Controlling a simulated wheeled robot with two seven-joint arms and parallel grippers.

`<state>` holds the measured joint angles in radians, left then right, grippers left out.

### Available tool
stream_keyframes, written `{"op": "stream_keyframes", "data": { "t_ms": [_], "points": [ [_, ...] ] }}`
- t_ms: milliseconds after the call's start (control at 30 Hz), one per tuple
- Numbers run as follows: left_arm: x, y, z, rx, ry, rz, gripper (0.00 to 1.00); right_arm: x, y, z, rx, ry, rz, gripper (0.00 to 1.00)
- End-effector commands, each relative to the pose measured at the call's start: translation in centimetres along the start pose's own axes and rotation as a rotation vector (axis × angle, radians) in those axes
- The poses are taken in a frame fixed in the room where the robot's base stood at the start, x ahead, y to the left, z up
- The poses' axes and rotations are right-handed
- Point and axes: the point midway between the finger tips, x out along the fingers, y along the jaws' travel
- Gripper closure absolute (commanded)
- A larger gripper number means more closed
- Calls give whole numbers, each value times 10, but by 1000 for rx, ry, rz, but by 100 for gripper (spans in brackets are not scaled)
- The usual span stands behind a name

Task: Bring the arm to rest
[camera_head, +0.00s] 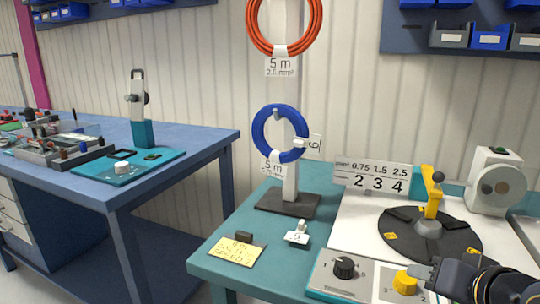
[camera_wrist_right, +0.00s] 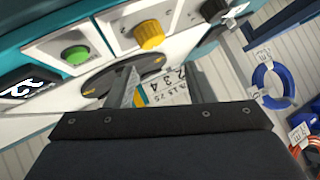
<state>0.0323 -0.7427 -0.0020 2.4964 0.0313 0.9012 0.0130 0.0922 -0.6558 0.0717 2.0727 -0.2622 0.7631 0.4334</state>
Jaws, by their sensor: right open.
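My right gripper (camera_head: 446,278) is at the lower right of the head view, dark and partly cut off by the frame edge. It is above the front of the teal workbench (camera_head: 225,262), beside the yellow knob (camera_head: 405,281) of the control panel. In the right wrist view its two grey fingers (camera_wrist_right: 162,82) stand apart with nothing held between them. The panel's yellow knob (camera_wrist_right: 149,34) and green button (camera_wrist_right: 75,55) show beyond them. My left gripper is not in view.
A black reel turntable (camera_head: 402,240) with a yellow arm (camera_head: 432,205) sits behind the gripper. A stand holds a blue cable coil (camera_head: 259,133) and an orange coil (camera_head: 285,50). A yellow note (camera_head: 237,250) lies near the bench's front. A blue table (camera_head: 190,140) stands left.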

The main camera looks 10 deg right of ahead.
Motion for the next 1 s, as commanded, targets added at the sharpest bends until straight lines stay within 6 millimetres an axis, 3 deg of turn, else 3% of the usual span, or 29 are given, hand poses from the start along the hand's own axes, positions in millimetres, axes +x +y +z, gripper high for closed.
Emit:
{"op": "stream_keyframes", "data": {
  "t_ms": [33, 200, 567, 600, 700, 1000],
  "points": [
    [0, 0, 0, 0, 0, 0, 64, 6, 1, 25, -30, -59, -9, 52],
    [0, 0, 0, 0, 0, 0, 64, 19, 4, 101, -129, -242, -55, 52],
    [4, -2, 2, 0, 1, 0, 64, 21, 8, 228, -282, -525, -180, 52],
    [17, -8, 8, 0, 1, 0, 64, 31, 14, 235, -274, -517, -176, 52],
    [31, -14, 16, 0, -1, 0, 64, 41, 20, 246, -261, -517, -173, 52],
    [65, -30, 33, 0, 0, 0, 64, 66, 36, 274, -232, -519, -169, 52]
  ]
}}
